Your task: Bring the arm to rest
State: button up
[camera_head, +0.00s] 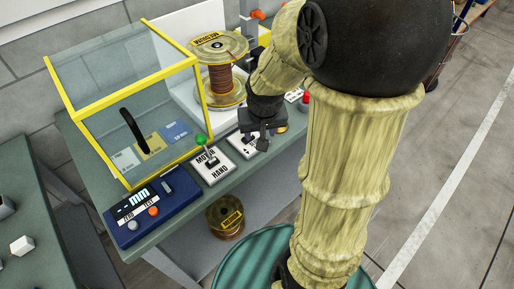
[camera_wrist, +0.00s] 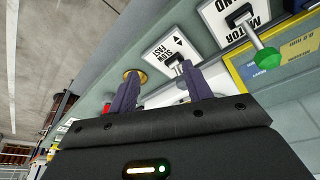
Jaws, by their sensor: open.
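My gripper (camera_head: 262,132) hangs over the right part of the green bench, close to the control plates. In the wrist view my gripper (camera_wrist: 158,90) shows two dark fingers spread apart with nothing between them. Beyond the fingertips is the SLOW/FAST plate (camera_wrist: 168,54) with its small lever. My arm rises in front of the bench in the head view and hides part of its right end. Whether the fingers touch the bench or plate cannot be told.
A MOTOR/HAND lever with a green knob (camera_head: 201,139) stands left of my gripper. A yellow-framed clear guard (camera_head: 122,87), a blue mm counter (camera_head: 151,209) and a copper wire spool (camera_head: 221,80) are on the bench. Another spool (camera_head: 225,217) sits below. Open floor (camera_head: 440,170) lies right.

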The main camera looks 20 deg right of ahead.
jog(key=s+a+f+n, duration=0.1)
jog(key=s+a+n, duration=0.1)
jog(key=s+a, duration=0.2)
jog(key=s, duration=0.3)
jog(key=shift+a+f+g+y, duration=0.3)
jog(key=shift+f+g+y, duration=0.05)
jog(key=shift+g+y, duration=0.05)
jog(key=shift+w, duration=0.1)
jog(key=p+v, duration=0.3)
jog(key=shift+w+r, duration=0.15)
jog(key=shift+w, duration=0.2)
